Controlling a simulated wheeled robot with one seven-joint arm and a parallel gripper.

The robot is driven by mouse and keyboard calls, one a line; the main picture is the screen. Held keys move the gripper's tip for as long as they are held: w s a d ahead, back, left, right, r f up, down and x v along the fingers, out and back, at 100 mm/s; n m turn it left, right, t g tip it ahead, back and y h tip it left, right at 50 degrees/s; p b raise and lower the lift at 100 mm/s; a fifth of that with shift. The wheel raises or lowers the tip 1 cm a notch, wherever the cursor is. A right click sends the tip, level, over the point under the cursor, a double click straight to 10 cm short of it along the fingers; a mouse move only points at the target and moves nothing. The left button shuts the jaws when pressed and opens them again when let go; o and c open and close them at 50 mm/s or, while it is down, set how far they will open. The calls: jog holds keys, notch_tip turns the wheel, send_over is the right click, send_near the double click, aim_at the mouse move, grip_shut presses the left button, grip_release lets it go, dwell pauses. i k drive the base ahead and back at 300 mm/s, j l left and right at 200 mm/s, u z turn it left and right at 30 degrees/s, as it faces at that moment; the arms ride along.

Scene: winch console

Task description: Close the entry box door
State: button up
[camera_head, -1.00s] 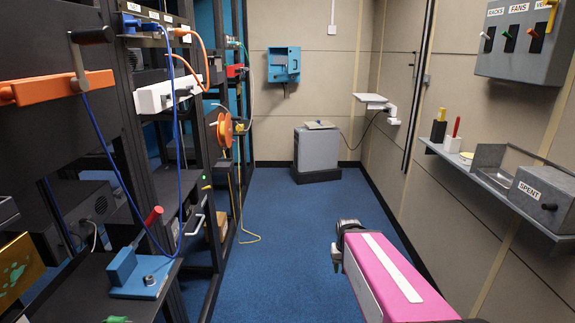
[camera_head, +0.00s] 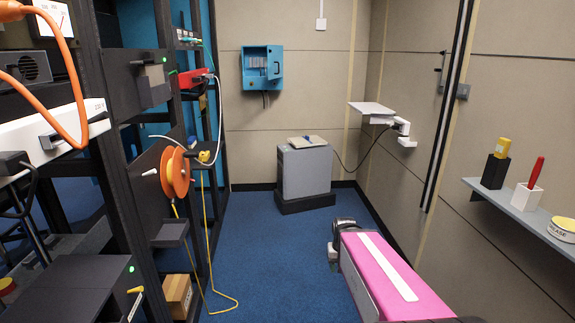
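The blue entry box (camera_head: 262,69) hangs on the far wall, left of centre. Its front is open and pale parts show inside. Its door appears to be the blue panel (camera_head: 276,62) at the box's right side, swung out; the exact angle is hard to tell at this distance. My gripper (camera_head: 336,255) is low at the right of centre, at the end of my pink arm, far short of the box and touching nothing visible. Its fingers are too small and foreshortened to show whether they are open.
Black racks with an orange reel (camera_head: 176,172) and a hanging yellow cable (camera_head: 212,250) line the left. A grey cabinet (camera_head: 305,172) stands below and right of the box. A shelf (camera_head: 520,212) and a small wall bracket (camera_head: 372,108) jut from the right wall. The blue floor between is clear.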

aim_at(275, 59)
jog(key=i+l+u, duration=0.25)
jog(key=i+l, duration=0.25)
jog(key=i, duration=0.3)
jog(key=i+l+u, duration=0.3)
jog(key=i+l, duration=0.3)
jog(key=i, duration=0.2)
